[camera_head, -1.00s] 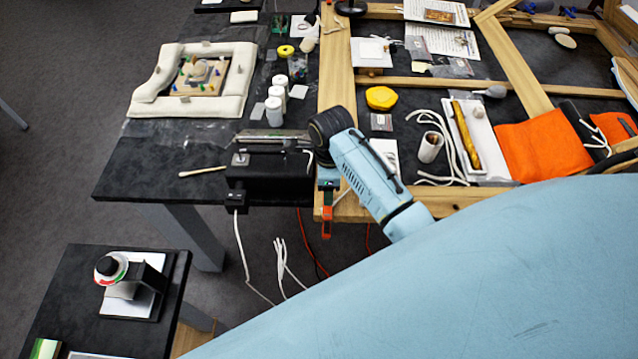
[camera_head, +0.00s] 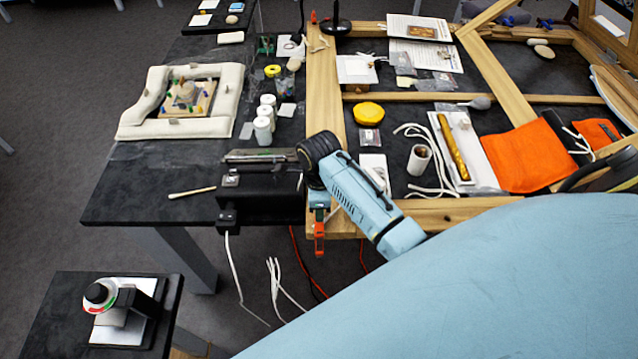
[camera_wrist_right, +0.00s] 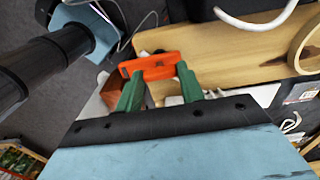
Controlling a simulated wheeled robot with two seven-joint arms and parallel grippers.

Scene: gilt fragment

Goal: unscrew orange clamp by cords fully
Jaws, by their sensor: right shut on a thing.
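The orange clamp (camera_head: 319,238) is at the front edge of the wooden frame, above hanging white and orange cords. In the right wrist view the orange part of the clamp (camera_wrist_right: 150,67) lies across the tips of the green fingers. My right gripper (camera_wrist_right: 159,86) is shut on the clamp; its arm comes in from the right in the head view, and the wrist hides part of the clamp. How far the clamp's screw is turned cannot be told. My left gripper is not in view.
A black box (camera_head: 258,205) stands left of the clamp at the table edge. White cords (camera_head: 273,285) hang below. The wooden frame (camera_head: 325,95) holds a yellow round thing (camera_head: 368,111) and an orange cloth (camera_head: 524,156). A small side table (camera_head: 50,320) stands at lower left.

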